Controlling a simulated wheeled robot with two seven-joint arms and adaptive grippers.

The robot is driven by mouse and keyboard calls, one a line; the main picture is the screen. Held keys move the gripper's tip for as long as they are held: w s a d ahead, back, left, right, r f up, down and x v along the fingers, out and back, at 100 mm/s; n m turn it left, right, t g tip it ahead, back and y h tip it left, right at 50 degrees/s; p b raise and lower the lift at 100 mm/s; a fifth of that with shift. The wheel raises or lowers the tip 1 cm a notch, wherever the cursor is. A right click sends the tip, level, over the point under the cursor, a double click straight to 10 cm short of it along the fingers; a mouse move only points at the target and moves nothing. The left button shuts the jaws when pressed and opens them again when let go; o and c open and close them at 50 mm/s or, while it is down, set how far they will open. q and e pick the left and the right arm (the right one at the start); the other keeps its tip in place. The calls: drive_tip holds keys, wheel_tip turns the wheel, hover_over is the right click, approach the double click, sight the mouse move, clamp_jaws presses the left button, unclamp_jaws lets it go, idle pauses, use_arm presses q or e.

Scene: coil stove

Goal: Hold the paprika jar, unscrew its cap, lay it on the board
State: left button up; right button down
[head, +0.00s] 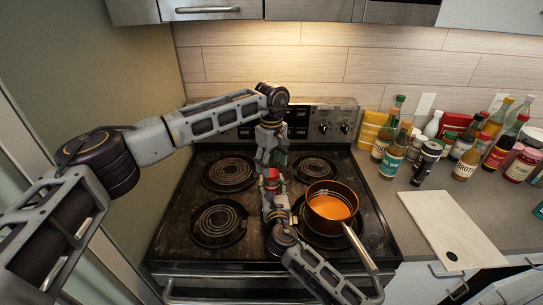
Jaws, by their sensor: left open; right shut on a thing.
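The paprika jar (271,182), small and red, is held upright over the middle of the stove. My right gripper (271,192), coming up from below, is shut on the jar's body. My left gripper (268,164) points down from above and is open around or just over the jar's top. The cap is mostly hidden by the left fingers, and I cannot tell whether they touch it. The pale cutting board (440,220) lies on the counter to the right of the stove, with nothing on it.
A copper-coloured pan (331,208) with orange contents sits on the front right burner, its handle pointing toward the front right. Several bottles and jars (470,140) crowd the back of the right counter. A dark pepper mill (425,163) stands just behind the board.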

sight(272, 173)
use_arm(q)
drive_tip(key=shift+f, duration=1.6)
drive_tip(key=c, duration=1.1)
drive_tip(key=shift+n, duration=0.3)
